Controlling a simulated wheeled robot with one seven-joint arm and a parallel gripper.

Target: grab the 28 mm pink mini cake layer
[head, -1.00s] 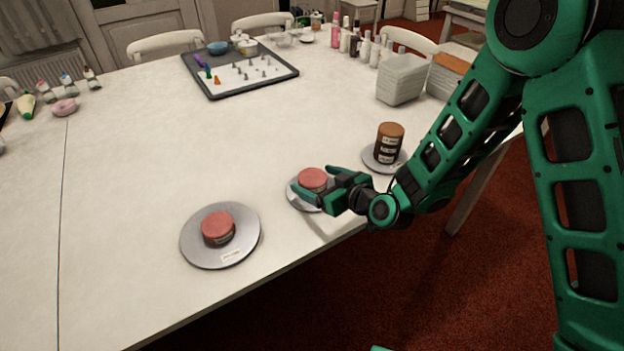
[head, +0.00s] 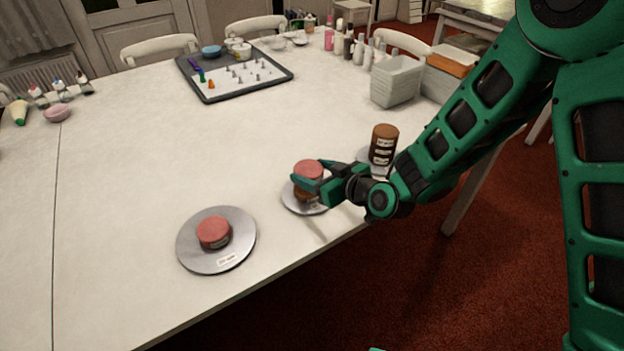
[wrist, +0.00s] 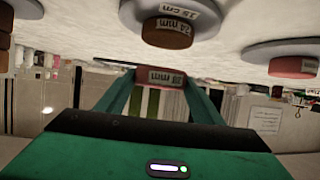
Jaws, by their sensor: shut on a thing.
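My gripper (head: 316,182) is shut on the pink mini cake layer (head: 308,169), with a finger on either side. In the wrist view the held layer's edge (wrist: 165,76) bears a 28 mm label between the fingers. The layer is held just above a brown layer (head: 304,196) on the middle turntable (head: 297,207), and a gap shows in the wrist view. There the brown layer (wrist: 168,35) reads 24 mm and the turntable (wrist: 125,12) reads 15 cm.
A tall brown stack (head: 383,145) stands on a turntable behind my gripper. A dark-rimmed tray (head: 212,98), pale containers (head: 397,82) and bottles (head: 358,50) stand farther back. The table's middle is clear.

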